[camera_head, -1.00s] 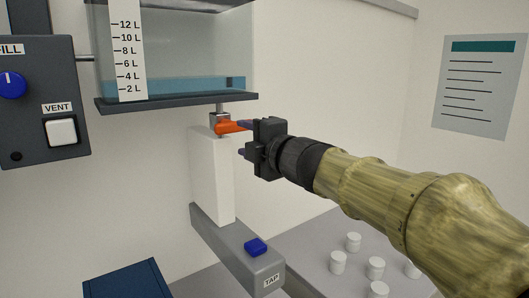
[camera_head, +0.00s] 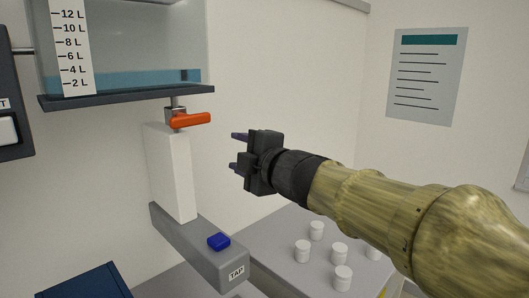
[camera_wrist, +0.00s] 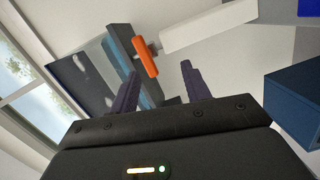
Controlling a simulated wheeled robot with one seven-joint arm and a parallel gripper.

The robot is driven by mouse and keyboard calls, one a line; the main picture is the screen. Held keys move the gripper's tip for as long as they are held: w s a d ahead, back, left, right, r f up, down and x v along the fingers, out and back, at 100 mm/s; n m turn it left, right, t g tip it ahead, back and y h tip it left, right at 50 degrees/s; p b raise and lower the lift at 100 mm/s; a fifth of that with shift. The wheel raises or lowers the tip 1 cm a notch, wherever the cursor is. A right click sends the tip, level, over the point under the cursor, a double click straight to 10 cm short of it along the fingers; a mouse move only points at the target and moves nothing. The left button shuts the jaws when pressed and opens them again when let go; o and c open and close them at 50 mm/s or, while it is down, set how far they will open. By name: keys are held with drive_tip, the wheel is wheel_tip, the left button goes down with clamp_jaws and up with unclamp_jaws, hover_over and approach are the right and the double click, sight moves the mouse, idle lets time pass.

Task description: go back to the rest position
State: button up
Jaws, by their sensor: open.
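My gripper (camera_head: 238,151) is open and empty in the head view. It points left, in the air to the right of the orange valve handle (camera_head: 190,120), with a clear gap between them. The handle sits under the water tank (camera_head: 130,78) and points to the right. In the wrist view my two dark fingers (camera_wrist: 160,83) are spread apart, and the orange handle (camera_wrist: 146,57) lies beyond them, untouched.
A white block (camera_head: 172,172) stands on the grey TAP base with a blue button (camera_head: 218,241). Several white jars (camera_head: 339,252) stand on the grey bench at lower right. A dark blue box (camera_head: 75,284) is at lower left. A notice (camera_head: 426,75) hangs on the wall.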

drive_tip(key=d+f+m+g+h, duration=0.1)
drive_tip(key=d+f+m+h, duration=0.4)
drive_tip(key=d+f+m, duration=0.4)
drive_tip(key=d+f+m+g+h, duration=0.1)
drive_tip(key=d+f+m+h, duration=0.3)
drive_tip(key=d+f, duration=0.5)
drive_tip(key=s+d+f+m+g+h, duration=0.1)
drive_tip(key=s+d+f+m+g, duration=0.1)
drive_tip(key=s+f, duration=0.4)
drive_tip(key=s+d+f+m+g, duration=0.2)
drive_tip(key=s+f+m, duration=0.3)
drive_tip(key=f, duration=0.3)
drive_tip(key=s+d+f+m+g+h, duration=0.1)
drive_tip(key=s+d+f+m+g, duration=0.2)
drive_tip(key=s+f, duration=0.3)
drive_tip(key=shift+s+f+m+g+h, duration=0.35)
drive_tip(key=shift+f+m+g, duration=0.25)
drive_tip(key=shift+m+g, duration=0.1)
drive_tip(key=shift+c, duration=1.1)
drive_tip(key=shift+w+a, duration=0.1)
drive_tip(key=shift+w, duration=0.05)
